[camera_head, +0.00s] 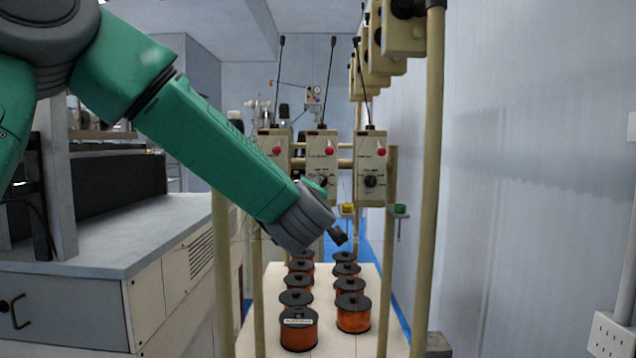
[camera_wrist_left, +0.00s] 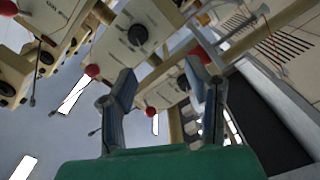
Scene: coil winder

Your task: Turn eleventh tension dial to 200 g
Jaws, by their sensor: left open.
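One dial (camera_head: 371,181) is on the right box (camera_head: 370,152). Another dial (camera_head: 322,181) is on the middle box, just above my left forearm. I cannot tell which is the eleventh, and the scales are too small to read. My left gripper (camera_head: 339,235) is below these boxes, mostly hidden behind its wrist. In the left wrist view its two fingers (camera_wrist_left: 162,75) are apart and empty. A black dial (camera_wrist_left: 138,34) shows beyond them, apart from the fingers. My right gripper is out of view.
Copper wire spools (camera_head: 353,312) stand in two rows on a pale board (camera_head: 272,340) below the gripper. Cream frame posts (camera_head: 432,180) rise at the right, near the wall. A grey-topped cabinet (camera_head: 110,240) stands at the left.

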